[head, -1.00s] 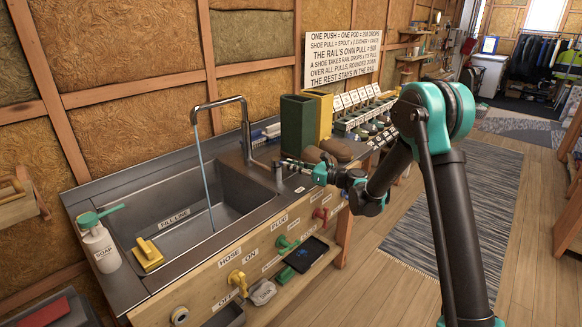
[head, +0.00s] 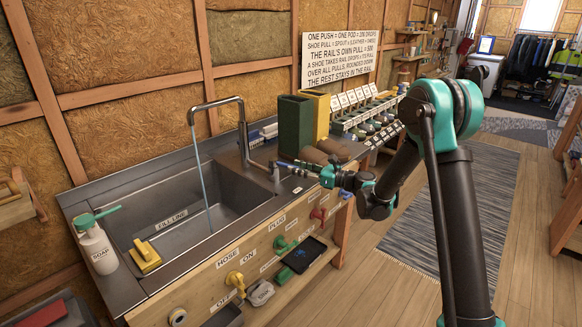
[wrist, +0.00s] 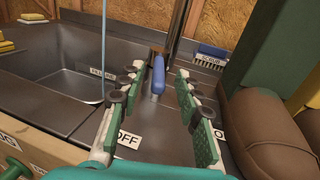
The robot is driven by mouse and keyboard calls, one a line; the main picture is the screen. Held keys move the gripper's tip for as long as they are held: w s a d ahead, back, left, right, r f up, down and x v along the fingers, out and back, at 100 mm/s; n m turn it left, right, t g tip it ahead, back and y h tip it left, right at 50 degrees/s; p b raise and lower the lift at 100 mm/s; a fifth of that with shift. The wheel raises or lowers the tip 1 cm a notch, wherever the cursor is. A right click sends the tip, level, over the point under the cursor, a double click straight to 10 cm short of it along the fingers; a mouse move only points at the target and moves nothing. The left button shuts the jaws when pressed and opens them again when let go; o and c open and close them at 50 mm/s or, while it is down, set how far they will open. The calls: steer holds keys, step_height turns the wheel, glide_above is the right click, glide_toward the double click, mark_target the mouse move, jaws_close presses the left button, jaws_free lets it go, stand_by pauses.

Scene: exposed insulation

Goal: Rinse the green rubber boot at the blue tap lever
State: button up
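The blue tap lever (wrist: 158,76) stands between my open fingers in the wrist view, with visible gaps on both sides. My gripper (wrist: 155,92) is open and empty; it also shows beside the tap base in the head view (head: 282,166). The tap spout (head: 216,102) arches over the sink (head: 230,192), and a thin stream of water (head: 203,175) runs from it. The green boot (head: 295,122) stands upright on the counter right of the tap, with a brown foot part towards me. In the wrist view its green shaft (wrist: 275,50) is close right of my gripper.
A yellow boot (head: 321,110) stands right beside the green one. A blue brush (wrist: 211,52) lies behind the lever. A soap bottle (head: 97,245) and yellow sponge-like block (head: 146,255) sit on the left. Coloured knobs line the wooden front.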

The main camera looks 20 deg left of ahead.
steer(key=s+d, duration=0.1)
steer(key=d, duration=0.7)
steer(key=shift+s+d, duration=0.15)
